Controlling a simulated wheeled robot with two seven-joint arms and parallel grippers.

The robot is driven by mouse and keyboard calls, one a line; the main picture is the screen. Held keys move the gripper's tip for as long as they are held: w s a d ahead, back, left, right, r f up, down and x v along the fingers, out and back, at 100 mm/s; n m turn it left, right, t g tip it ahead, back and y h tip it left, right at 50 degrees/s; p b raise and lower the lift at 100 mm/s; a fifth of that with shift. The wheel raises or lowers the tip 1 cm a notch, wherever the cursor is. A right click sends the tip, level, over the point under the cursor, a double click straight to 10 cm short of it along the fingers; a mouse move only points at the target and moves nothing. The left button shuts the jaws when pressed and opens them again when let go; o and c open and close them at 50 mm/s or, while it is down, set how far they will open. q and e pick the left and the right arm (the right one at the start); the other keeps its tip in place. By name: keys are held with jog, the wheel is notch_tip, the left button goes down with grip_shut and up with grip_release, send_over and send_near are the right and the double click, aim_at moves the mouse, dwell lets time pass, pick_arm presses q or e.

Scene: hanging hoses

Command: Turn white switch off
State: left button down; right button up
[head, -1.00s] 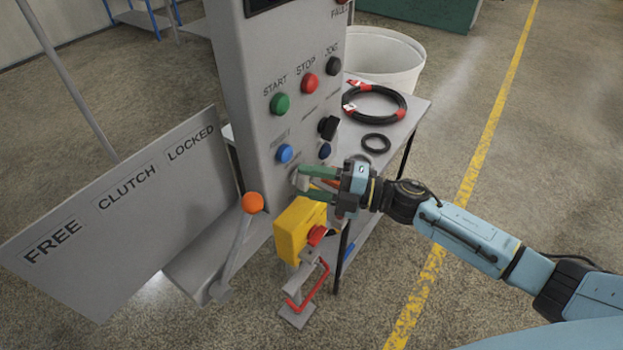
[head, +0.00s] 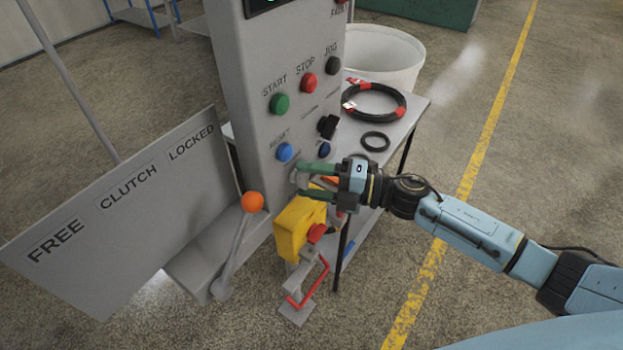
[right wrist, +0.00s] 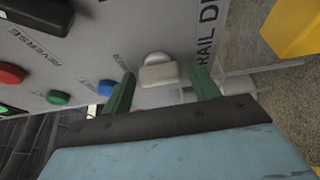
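The white switch (head: 294,177) is on the lower front of the grey control cabinet (head: 236,85), below the blue reset button, and is partly hidden by my right gripper (head: 302,180). In the right wrist view the white switch (right wrist: 158,73) has a round base and a block-like handle. The green fingers of my right gripper (right wrist: 160,70) stand apart on either side of the handle, with visible gaps. The gripper is open and holds nothing. My left gripper is out of view.
A table (head: 413,108) with black hoses is behind the cabinet, near a white bin (head: 385,58).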

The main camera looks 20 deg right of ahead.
jog(key=shift+o, duration=0.3)
jog(key=b+v, duration=0.2)
jog(key=v, duration=1.1)
jog(key=shift+d, duration=0.2)
